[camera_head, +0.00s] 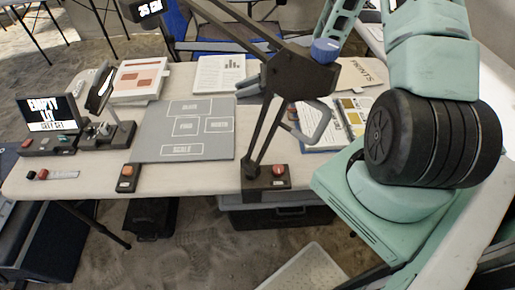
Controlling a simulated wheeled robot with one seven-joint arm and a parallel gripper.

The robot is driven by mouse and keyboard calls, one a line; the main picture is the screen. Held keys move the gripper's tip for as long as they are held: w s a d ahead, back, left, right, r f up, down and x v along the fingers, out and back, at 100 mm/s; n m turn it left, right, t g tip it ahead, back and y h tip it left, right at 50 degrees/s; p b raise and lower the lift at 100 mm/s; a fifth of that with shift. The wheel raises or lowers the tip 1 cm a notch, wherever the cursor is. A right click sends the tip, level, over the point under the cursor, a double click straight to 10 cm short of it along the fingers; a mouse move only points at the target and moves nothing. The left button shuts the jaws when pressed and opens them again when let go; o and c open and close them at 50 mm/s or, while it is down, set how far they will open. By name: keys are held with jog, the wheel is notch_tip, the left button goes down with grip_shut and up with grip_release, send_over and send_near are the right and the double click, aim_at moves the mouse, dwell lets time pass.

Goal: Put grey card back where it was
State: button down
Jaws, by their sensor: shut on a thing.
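I cannot pick out the grey card for sure. A large grey mat (150,146) with white outlined, labelled fields lies flat on the table, left of my gripper. No loose card shows on its fields.
A dark sign (50,113), a black stand (105,135) and a tray with a reddish print (138,79) stand at the left. Button boxes (128,178) line the front edge. A chart sheet (219,75) lies behind the mat. Thin black bars cross above the table.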

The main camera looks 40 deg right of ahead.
notch_tip(320, 180, down, 8)
jog(key=s+d+b, duration=0.1)
jog(key=s+b, duration=0.1)
jog(key=b, duration=1.5)
jog(key=shift+d+r, duration=0.25)
jog(key=shift+d, duration=0.15)
notch_tip(320, 180, down, 10)
jog(key=shift+r+b, duration=0.2)
jog(key=shift+b, duration=0.8)
jog(key=shift+f, duration=0.1)
jog(key=c, duration=1.6)
grip_release()
jog(key=shift+f, duration=0.1)
jog(key=o, duration=0.4)
